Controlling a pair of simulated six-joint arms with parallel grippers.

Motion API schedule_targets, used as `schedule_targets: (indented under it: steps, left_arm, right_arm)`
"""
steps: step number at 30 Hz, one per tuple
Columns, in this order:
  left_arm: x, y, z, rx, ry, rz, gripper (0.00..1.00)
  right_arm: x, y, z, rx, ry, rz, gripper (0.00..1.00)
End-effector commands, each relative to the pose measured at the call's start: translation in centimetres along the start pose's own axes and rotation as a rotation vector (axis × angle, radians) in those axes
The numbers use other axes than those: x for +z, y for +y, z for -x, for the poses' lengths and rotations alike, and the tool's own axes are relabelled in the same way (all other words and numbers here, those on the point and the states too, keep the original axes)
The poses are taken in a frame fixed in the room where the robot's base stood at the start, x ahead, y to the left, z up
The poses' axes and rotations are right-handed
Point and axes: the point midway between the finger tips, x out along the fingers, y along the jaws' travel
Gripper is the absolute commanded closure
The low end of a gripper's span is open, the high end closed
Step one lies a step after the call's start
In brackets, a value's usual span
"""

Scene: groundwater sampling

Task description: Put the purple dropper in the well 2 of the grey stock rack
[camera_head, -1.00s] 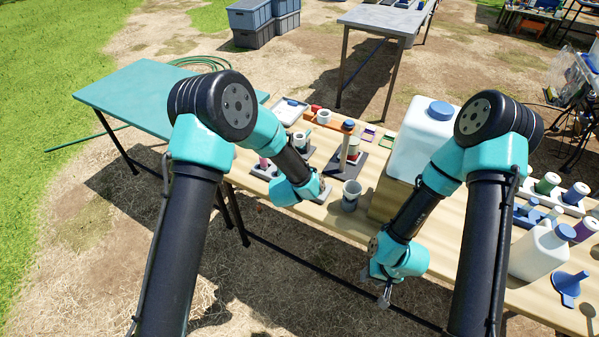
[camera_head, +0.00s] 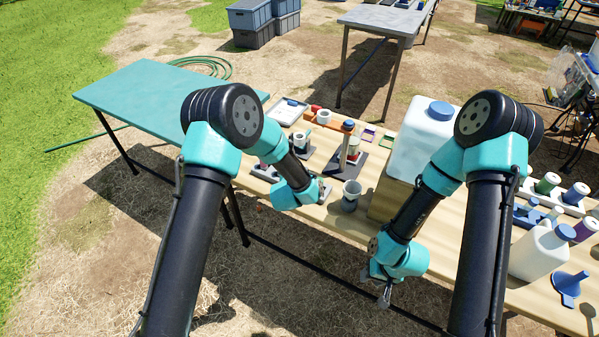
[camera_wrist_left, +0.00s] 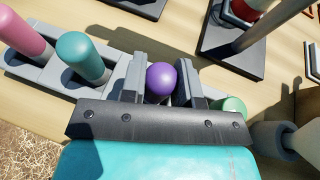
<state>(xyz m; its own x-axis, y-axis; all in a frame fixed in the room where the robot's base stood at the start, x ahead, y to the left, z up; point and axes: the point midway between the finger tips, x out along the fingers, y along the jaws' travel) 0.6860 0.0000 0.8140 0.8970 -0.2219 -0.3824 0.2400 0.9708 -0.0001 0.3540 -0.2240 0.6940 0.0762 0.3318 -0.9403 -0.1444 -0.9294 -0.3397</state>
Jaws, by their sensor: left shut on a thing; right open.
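The purple dropper (camera_wrist_left: 161,80) stands between my left gripper's jaws in the left wrist view, and they are shut on it. My left gripper (camera_head: 322,192) is low over the near edge of the wooden table in the head view. The grey rack (camera_wrist_left: 48,74) runs beneath and beside the gripper. A pink dropper (camera_wrist_left: 22,32) and a teal dropper (camera_wrist_left: 82,57) stand in it to the left, and a green top (camera_wrist_left: 232,106) shows to the right. The purple dropper's lower end and the well under it are hidden. My right gripper (camera_head: 384,292) is open and empty, in front of the table.
A grey cup (camera_head: 351,195) stands just right of my left gripper. Behind it is a dark-based stand with a post (camera_head: 345,145). A large white jug (camera_head: 424,140) on a wooden block is further right. A white tray (camera_head: 287,111) lies at the back left.

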Motion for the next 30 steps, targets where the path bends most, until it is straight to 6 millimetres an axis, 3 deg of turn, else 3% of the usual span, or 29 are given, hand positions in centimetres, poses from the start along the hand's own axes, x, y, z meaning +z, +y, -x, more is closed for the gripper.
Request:
schedule_targets:
  steps: [5, 6, 13, 23, 30]
  left_arm:
    - [-0.3, 0.0, -0.1, 0.0, 0.001, 0.0, 0.94]
    - [-0.3, 0.0, -0.1, 0.0, 0.0, 0.0, 0.67]
    - [-0.3, 0.0, -0.1, 0.0, 0.0, 0.0, 0.46]
    - [0.0, 0.0, 0.0, 0.0, 0.0, 0.0, 0.46]
    - [0.0, 0.0, 2.3, 0.0, 0.001, -0.001, 0.46]
  right_arm:
    - [0.0, 0.0, 0.0, 0.0, 0.0, 0.0, 0.57]
    - [0.0, 0.0, 0.0, 0.0, 0.0, 0.0, 0.57]
    - [0.0, 0.0, 0.0, 0.0, 0.0, 0.0, 0.57]
    - [0.0, 0.0, 0.0, 0.0, 0.0, 0.0, 0.57]
    - [0.0, 0.0, 0.0, 0.0, 0.0, 0.0, 0.57]
